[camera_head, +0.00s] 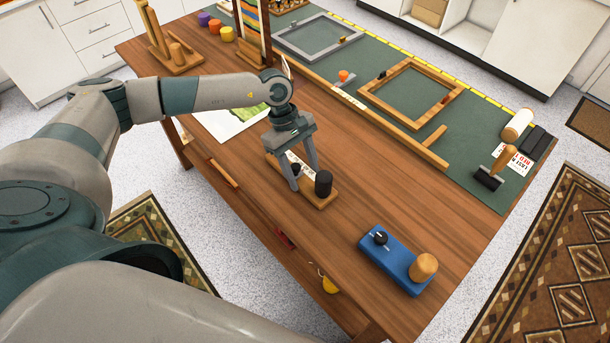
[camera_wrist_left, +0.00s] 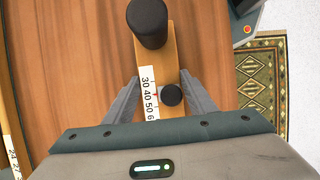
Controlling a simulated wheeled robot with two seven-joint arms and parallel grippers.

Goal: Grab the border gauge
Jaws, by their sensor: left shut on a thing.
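The border gauge (camera_head: 313,196) is a narrow wooden bar on the brown table, with a white number scale, a small black knob and a taller black cylinder. In the left wrist view the gauge (camera_wrist_left: 171,62) runs up between the fingers, with the black cylinder (camera_wrist_left: 147,22) at its far end and the knob (camera_wrist_left: 171,95) near the fingers. My left gripper (camera_head: 304,178) comes down from above and is shut on the gauge, one finger on each side of the bar. The lower part of the gauge is hidden by the gripper. My right gripper is not in view.
A blue box (camera_head: 392,262) with a black dial and wooden knob stands to the right, near the front edge. A green mat (camera_head: 480,150) behind holds wooden and grey frames (camera_head: 410,92), a roller and a brush-like tool. Bare table lies between gauge and mat.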

